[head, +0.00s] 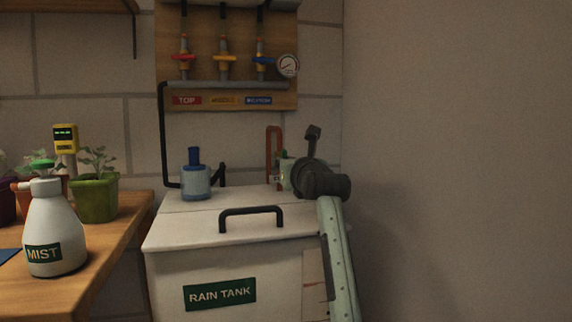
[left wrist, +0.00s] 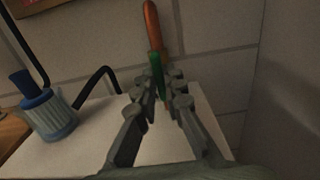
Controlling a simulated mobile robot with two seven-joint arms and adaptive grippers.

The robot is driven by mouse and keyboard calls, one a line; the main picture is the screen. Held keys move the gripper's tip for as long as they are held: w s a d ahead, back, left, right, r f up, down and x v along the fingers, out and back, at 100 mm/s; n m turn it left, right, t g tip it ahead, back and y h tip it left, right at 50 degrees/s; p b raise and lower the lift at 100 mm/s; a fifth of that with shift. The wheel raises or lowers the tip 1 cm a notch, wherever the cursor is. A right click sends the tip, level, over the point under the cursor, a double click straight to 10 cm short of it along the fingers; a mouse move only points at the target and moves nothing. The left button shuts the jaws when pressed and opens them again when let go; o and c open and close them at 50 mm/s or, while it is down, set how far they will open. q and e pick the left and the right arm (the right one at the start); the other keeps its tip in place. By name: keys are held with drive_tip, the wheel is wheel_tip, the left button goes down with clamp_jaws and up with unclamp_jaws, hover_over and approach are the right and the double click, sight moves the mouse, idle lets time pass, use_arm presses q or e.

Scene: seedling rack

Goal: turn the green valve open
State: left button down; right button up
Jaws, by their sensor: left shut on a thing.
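The green valve (left wrist: 156,61) shows in the left wrist view as a narrow green piece in front of the copper-coloured pipe (left wrist: 152,25). It runs roughly along the pipe, and its lower part is hidden between the fingers. My left gripper (left wrist: 160,88) is shut on it. In the head view the copper pipe (head: 269,142) rises behind the back right of the tank lid, with a small bit of green (head: 284,153) beside it. My left arm's wrist covers much of that spot and hides the grip. My right gripper is in neither view.
The white rain tank (head: 170,283) has a black lid handle (head: 250,211). A blue pump (head: 195,181) stands on its lid. A board (head: 200,20) with red, yellow and blue valves hangs above. A wooden bench (head: 115,255) holds a mist bottle (head: 55,225). A bare wall is at right.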

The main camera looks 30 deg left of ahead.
use_arm(q)
drive_tip(key=c, duration=1.6)
unclamp_jaws()
drive_tip(key=v, duration=1.2)
drive_tip(key=shift+s, duration=0.1)
